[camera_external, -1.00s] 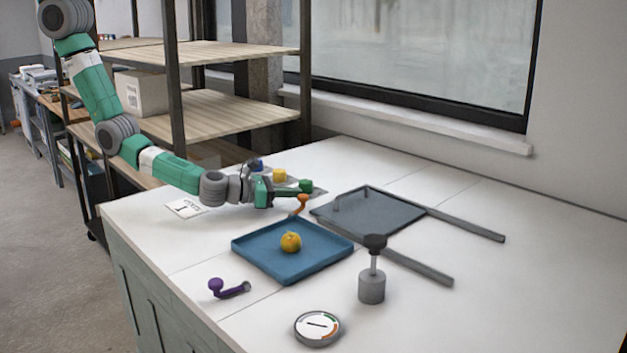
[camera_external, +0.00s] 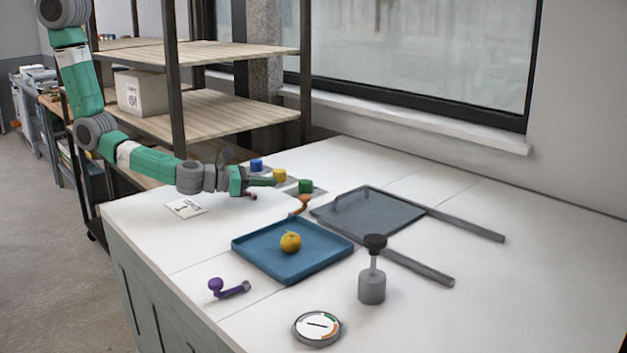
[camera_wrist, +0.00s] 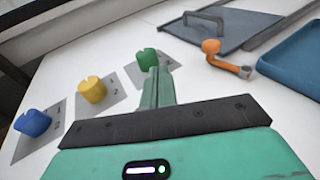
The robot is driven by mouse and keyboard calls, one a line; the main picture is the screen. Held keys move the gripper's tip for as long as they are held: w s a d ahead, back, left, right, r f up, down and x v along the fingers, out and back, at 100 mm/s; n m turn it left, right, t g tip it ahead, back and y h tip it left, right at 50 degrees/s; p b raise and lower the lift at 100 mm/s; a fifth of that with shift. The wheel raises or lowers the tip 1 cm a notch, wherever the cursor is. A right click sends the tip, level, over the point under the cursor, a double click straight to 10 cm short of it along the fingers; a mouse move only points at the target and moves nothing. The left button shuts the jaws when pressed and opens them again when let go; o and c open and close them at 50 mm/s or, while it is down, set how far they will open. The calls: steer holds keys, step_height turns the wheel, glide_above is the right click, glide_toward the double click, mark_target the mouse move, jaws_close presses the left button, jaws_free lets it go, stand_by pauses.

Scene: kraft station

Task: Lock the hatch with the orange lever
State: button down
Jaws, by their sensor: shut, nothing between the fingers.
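The orange lever (camera_external: 301,204) lies on the white table, beside the left corner of the grey hatch panel (camera_external: 390,216). In the wrist view the lever (camera_wrist: 228,61) has a round knob at its left end and a ring-shaped pivot at its right, near the hatch (camera_wrist: 190,28). The hatch is a flat grey plate with a bar handle and lies at the left end of two rails. My gripper (camera_external: 274,182) is shut and empty, left of the lever and apart from it. Its closed fingers (camera_wrist: 157,78) show in the wrist view near the green knob.
Blue (camera_external: 256,165), yellow (camera_external: 280,175) and green (camera_external: 305,186) knobs stand on numbered plates close to my gripper. A purple lever (camera_external: 228,288), a dial (camera_external: 317,328) and a black-topped plunger (camera_external: 372,285) stand nearer the front.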

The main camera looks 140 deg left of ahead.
steer(key=s, duration=0.1)
steer(key=s+d, duration=0.1)
steer(key=s, duration=0.1)
steer(key=s+d, duration=0.1)
steer(key=shift+s+r, duration=0.2)
steer(key=shift+r, duration=0.15)
